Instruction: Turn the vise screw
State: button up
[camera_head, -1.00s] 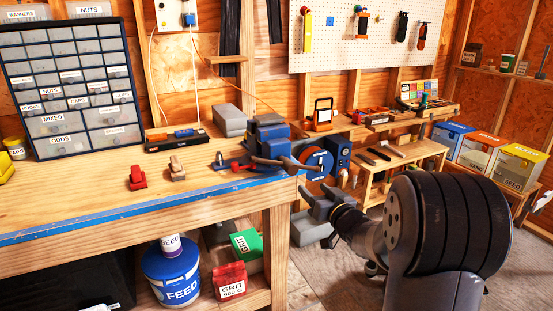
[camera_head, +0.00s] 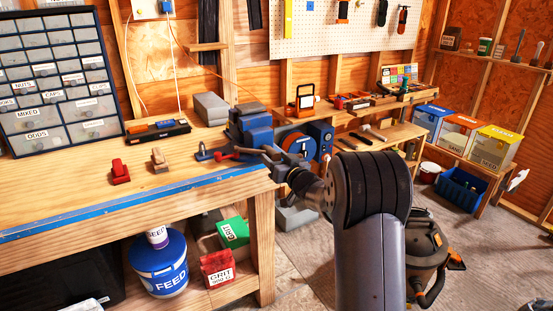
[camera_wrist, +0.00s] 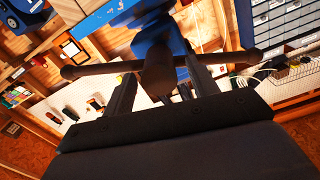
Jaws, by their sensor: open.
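The blue vise (camera_head: 250,128) is mounted at the right front end of the wooden workbench (camera_head: 200,182). My gripper (camera_head: 272,159) is open at the front of the vise. In the wrist view, its two fingers (camera_wrist: 161,78) lie on either side of the screw end, below the bar. I cannot tell whether they touch it.
A shop vacuum (camera_head: 425,250) stands on the floor at right.

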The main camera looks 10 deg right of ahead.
jog(key=shift+c, duration=0.4)
jog(key=c, duration=0.9)
jog(key=shift+f+n+b, duration=0.15)
jog(key=shift+n+b, duration=0.15)
jog(key=shift+b, duration=0.05)
jog(key=n+b, duration=0.8)
jog(key=n, duration=0.2)
jog(key=shift+n, duration=0.3)
jog(key=shift+s+n+b, duration=0.1)
jog(key=shift+n+b, duration=0.95)
jog(key=shift+n, duration=0.65)
jog(key=shift+r, duration=0.25)
